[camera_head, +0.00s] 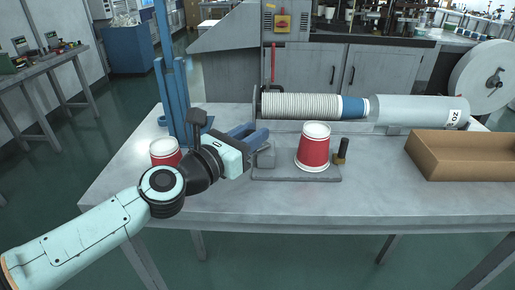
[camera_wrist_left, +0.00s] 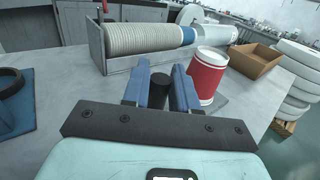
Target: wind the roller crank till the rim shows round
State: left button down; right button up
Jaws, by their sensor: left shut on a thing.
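A red cup (camera_head: 313,150) with white bands at top and bottom stands upright on a low grey base plate (camera_head: 300,176); it also shows in the wrist view (camera_wrist_left: 208,76). It looks narrower at the top. A black knob on a brass foot (camera_head: 341,151) stands at the plate's right end. My left gripper (camera_head: 260,136) is at the plate's left end, beside a grey block (camera_head: 266,156). In the left wrist view its blue fingers are shut on a black upright handle (camera_wrist_left: 160,88), which looks like the crank; the head view hides it. My right gripper is out of view.
A row of nested pale cups (camera_head: 300,107) lies behind the plate, leading to a clear tube (camera_head: 415,110). A cardboard box (camera_head: 460,155) is at the right. Blue posts (camera_head: 181,105) and another red cup (camera_head: 165,151) stand at the left, behind my arm. The front table edge is clear.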

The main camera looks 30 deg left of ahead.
pick_arm(q)
jog(key=shift+w+a+m+h+b, duration=0.1)
jog(key=shift+a+m+h+b, duration=0.2)
jog(key=shift+m+h, duration=0.5)
jog(key=shift+a+m+g+h, duration=0.1)
jog(key=shift+m+g+h, duration=0.25)
jog(key=shift+h, duration=0.55)
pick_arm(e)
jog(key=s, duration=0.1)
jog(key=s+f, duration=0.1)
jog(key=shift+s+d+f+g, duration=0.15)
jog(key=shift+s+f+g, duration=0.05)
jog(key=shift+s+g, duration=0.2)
pick_arm(q)
jog(key=shift+w+h, duration=0.1)
jog(key=shift+h, duration=0.2)
jog(key=c, duration=1)
grip_release()
jog(key=shift+p+v, duration=1.45)
jog(key=shift+v, duration=5.25)
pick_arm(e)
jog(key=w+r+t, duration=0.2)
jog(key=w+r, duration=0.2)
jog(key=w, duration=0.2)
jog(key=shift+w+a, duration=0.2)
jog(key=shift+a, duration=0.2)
